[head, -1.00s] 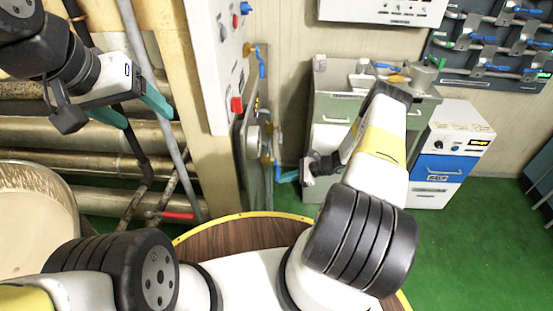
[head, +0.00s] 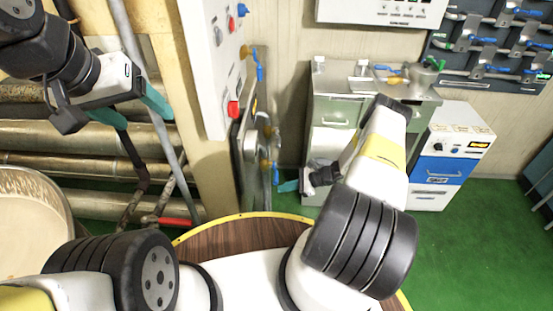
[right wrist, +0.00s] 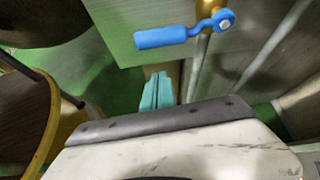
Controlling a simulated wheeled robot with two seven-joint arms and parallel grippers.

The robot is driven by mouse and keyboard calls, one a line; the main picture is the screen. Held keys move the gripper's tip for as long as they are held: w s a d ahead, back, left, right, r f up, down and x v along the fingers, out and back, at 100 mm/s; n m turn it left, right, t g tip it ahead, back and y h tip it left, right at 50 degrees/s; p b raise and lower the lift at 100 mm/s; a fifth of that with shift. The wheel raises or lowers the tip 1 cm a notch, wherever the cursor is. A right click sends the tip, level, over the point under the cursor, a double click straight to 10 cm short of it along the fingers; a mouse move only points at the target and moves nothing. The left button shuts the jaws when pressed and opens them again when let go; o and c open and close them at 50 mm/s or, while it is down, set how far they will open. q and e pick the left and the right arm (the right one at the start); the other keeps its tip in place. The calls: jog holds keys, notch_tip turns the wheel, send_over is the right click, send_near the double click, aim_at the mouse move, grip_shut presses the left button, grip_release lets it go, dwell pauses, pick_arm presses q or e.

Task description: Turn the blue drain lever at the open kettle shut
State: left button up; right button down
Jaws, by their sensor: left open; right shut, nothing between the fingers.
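A blue lever (right wrist: 165,38) on a brass-coloured valve (right wrist: 206,45) lies almost level in the right wrist view, its handle pointing left from the pivot. In the head view a small blue lever (head: 275,174) hangs below a brass valve by the wall panel. My right gripper (head: 288,186) is shut and empty just right of it. Its teal fingertips (right wrist: 157,92) are below the lever in the wrist view, apart from it. My left gripper (head: 132,109) is open and empty in front of the pipes. An open round vessel (head: 68,205) with cream-coloured contents stands at the left edge.
Another blue lever (head: 259,72) is higher on the panel. A red-handled valve (head: 175,221) sits on the lower pipes. Grey-green cabinets (head: 332,112) and a blue-white unit (head: 440,167) stand behind my right arm. Green floor (head: 480,240) is clear at the right.

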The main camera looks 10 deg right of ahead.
jog(key=v, duration=1)
jog(key=a+r+n+g+h, duration=0.1)
jog(key=a+r+n+h, duration=0.35)
jog(key=r, duration=1.35)
jog(key=a+r+n+g+h, duration=0.15)
jog(key=r+n, duration=0.55)
jog(key=r, duration=1.1)
jog(key=s+a+r+n+t+h, duration=0.1)
jog(key=s+a+r+n+t, duration=0.1)
jog(key=s+r+n, duration=0.3)
jog(key=s+a+r+n+t+h, duration=0.2)
jog(key=s+a+r+n, duration=0.2)
jog(key=s+r, duration=0.8)
jog(key=s, duration=0.5)
jog(key=shift+s+n+t, duration=0.35)
